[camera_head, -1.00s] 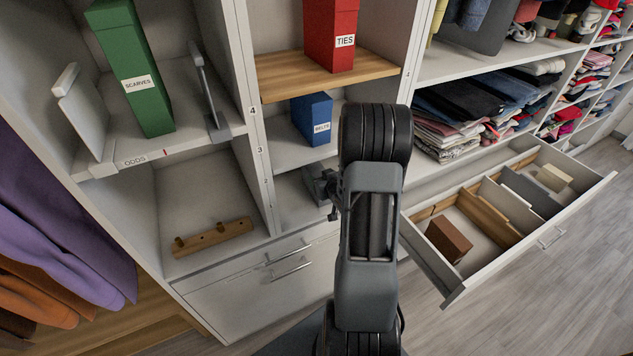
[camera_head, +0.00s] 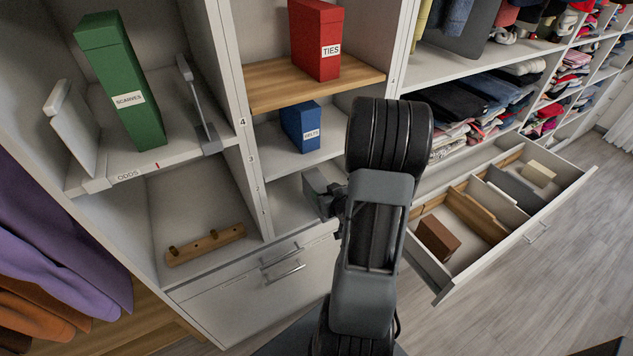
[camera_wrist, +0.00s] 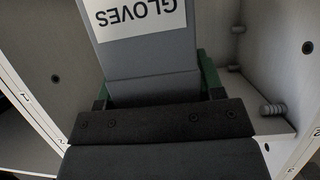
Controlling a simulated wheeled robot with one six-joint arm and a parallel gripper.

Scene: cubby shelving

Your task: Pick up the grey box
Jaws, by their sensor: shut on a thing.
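The grey box (camera_wrist: 150,62) fills the upper middle of the wrist view. Its white GLOVES label reads upside down there. My gripper (camera_wrist: 155,90) is shut on it, with a green-edged finger on each side and the dark palm below. In the head view the grey box (camera_head: 314,183) shows small at the lowest cubby opening, under the blue BELTS box. My gripper (camera_head: 331,203) is at its right side there, partly hidden by my arm. I cannot tell whether the box touches the cubby floor.
The blue BELTS box (camera_head: 301,127) stands on the shelf above, and the red TIES box (camera_head: 316,42) higher up. A green SCARVES box (camera_head: 122,85) and a wooden peg rail (camera_head: 205,244) are at left. An open drawer (camera_head: 455,284) juts out at right. Pale cubby walls flank the grey box.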

